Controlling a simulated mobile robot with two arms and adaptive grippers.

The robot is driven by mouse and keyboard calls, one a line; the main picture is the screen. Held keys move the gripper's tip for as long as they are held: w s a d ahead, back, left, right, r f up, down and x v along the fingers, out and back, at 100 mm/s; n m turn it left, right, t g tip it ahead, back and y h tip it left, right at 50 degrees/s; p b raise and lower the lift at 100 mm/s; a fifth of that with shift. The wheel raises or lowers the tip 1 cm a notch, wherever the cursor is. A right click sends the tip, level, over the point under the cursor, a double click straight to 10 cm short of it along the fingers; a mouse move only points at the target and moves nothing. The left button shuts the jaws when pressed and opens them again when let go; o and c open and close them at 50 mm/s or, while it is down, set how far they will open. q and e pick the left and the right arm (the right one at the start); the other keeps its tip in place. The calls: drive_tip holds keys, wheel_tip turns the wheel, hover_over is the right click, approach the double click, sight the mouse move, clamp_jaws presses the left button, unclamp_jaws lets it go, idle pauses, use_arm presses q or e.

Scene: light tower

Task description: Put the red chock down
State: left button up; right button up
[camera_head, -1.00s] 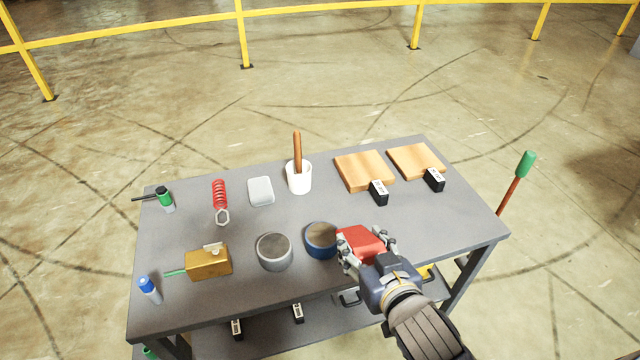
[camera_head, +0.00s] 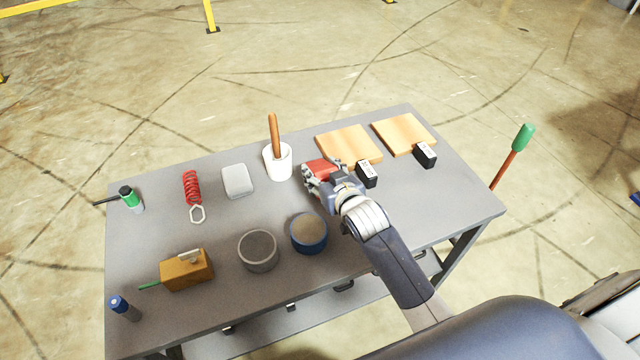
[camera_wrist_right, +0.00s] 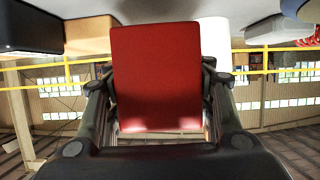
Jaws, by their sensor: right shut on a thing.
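The red chock (camera_head: 321,168) is held in my right gripper (camera_head: 318,176), over the back middle of the grey table (camera_head: 225,230). In the right wrist view the red chock (camera_wrist_right: 155,78) fills the middle between the two fingers. The gripper is shut on it. In the head view it is just in front of the left wooden board and right of the white cup. I cannot tell whether the chock touches the tabletop. My left gripper is not in view.
The white cup (camera_head: 278,163) with a wooden handle stands close left. Wooden boards (camera_head: 349,142) (camera_head: 404,134) with black-and-white blocks (camera_head: 366,175) (camera_head: 426,155) lie right. A blue-rimmed tin (camera_head: 309,234) and grey tin (camera_head: 258,251) stand nearer. Free tabletop shows right of the arm.

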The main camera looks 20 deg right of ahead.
wheel_tip(320, 180, down, 4)
drive_tip(key=shift+r, duration=0.2)
drive_tip(key=o, duration=1.4)
drive_tip(key=shift+f, duration=0.15)
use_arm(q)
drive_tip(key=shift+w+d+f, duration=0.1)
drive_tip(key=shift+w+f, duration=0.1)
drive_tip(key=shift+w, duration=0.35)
use_arm(e)
drive_tip(key=shift+o, duration=0.2)
